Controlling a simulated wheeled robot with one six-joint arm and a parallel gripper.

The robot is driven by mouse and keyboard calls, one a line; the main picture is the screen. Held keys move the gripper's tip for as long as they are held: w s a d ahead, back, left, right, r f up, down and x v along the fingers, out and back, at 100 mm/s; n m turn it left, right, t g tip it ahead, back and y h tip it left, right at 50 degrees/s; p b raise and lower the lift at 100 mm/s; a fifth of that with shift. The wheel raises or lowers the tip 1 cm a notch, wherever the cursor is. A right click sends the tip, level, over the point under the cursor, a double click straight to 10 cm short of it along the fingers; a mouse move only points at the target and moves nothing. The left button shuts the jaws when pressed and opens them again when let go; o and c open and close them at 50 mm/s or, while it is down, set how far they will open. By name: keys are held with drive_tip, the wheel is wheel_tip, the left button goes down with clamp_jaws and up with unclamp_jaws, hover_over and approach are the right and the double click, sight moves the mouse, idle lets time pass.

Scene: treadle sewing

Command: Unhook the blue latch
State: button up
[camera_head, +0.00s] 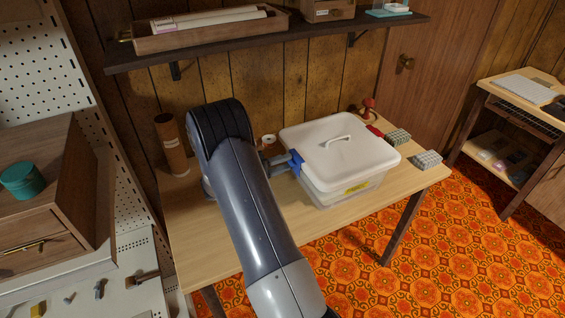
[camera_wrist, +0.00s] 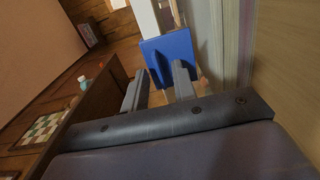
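The blue latch (camera_head: 297,161) is on the left side of a lidded plastic box (camera_head: 335,194) with a white lid (camera_head: 345,150). In the wrist view the latch (camera_wrist: 178,48) is a flat blue plate just beyond my fingertips. My gripper (camera_head: 284,163) is at the latch from the left. In the wrist view my gripper (camera_wrist: 160,72) has its two grey fingers apart, with nothing clearly held between them. I cannot tell whether the fingertips touch the latch. My arm hides part of the table to the left of the box.
The box stands on a wooden table (camera_head: 196,240). A brown cylinder (camera_head: 171,143) stands at the back left. Small patterned blocks (camera_head: 427,160) and a red-topped item (camera_head: 369,106) are to the right. A dark shelf (camera_head: 230,36) hangs above the table.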

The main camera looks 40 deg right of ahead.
drive_tip(key=shift+c, duration=0.3)
clamp_jaws()
drive_tip(key=shift+f, duration=0.1)
drive_tip(key=h+b, duration=0.1)
drive_tip(key=b, duration=0.2)
drive_tip(key=f+g+h+b, duration=0.1)
drive_tip(key=b, duration=0.2)
drive_tip(key=a+f+h+b, duration=0.1)
drive_tip(key=h+b, duration=0.1)
drive_tip(key=b, duration=0.2)
drive_tip(key=shift+w, duration=0.1)
drive_tip(key=shift+r, duration=0.15)
